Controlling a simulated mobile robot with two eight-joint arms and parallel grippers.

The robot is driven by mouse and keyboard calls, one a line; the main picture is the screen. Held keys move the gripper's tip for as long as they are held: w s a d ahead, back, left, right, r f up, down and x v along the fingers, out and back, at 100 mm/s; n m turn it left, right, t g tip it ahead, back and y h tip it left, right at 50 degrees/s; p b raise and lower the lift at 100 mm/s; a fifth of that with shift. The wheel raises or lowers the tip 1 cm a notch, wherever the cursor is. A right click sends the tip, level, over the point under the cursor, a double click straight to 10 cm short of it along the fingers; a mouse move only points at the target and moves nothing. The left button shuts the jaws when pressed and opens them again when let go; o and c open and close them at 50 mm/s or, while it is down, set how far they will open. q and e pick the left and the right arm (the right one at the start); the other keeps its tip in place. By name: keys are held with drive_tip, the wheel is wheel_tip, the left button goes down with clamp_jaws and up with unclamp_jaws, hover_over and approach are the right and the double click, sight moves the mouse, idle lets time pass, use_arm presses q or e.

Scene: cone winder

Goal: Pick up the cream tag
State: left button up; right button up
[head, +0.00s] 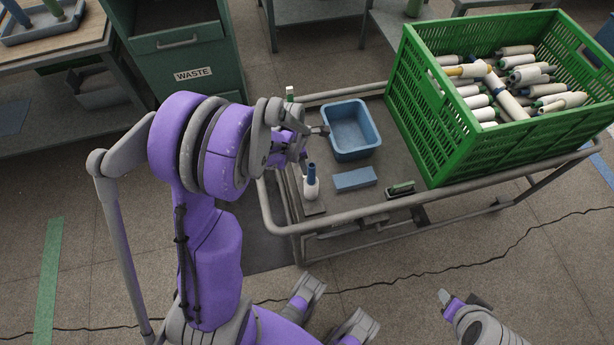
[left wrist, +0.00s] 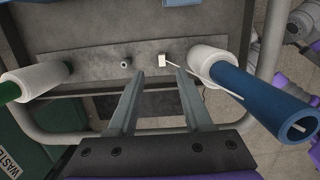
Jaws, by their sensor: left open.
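The small cream tag (left wrist: 163,60) shows in the left wrist view on the grey plate, with a thin string running right to a white bobbin (left wrist: 209,62) on a blue tube. That bobbin also shows in the head view (head: 311,188). My left gripper (left wrist: 160,73) is open and empty, its fingertips just short of the tag and to either side of it in the picture. In the head view my left gripper (head: 312,148) is above the left end of the cart; I cannot make out the tag there. My right gripper (head: 460,300) is low at the right, its jaws unclear.
A second white bobbin (left wrist: 42,80) on a green tube and a small peg (left wrist: 126,63) are left of the tag. The cart (head: 385,212) carries a blue bin (head: 352,153), a blue block (head: 355,180), a dark-green brush (head: 400,188) and a green crate (head: 440,130) of bobbins.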

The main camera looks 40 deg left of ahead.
use_arm(q)
drive_tip(key=f, duration=0.4)
drive_tip(key=f+b, duration=0.1)
drive_tip(key=f, duration=0.2)
drive_tip(key=shift+w+d+f, duration=0.1)
drive_tip(key=shift+w+d, duration=0.05)
drive_tip(key=shift+d, duration=0.15)
clamp_jaws()
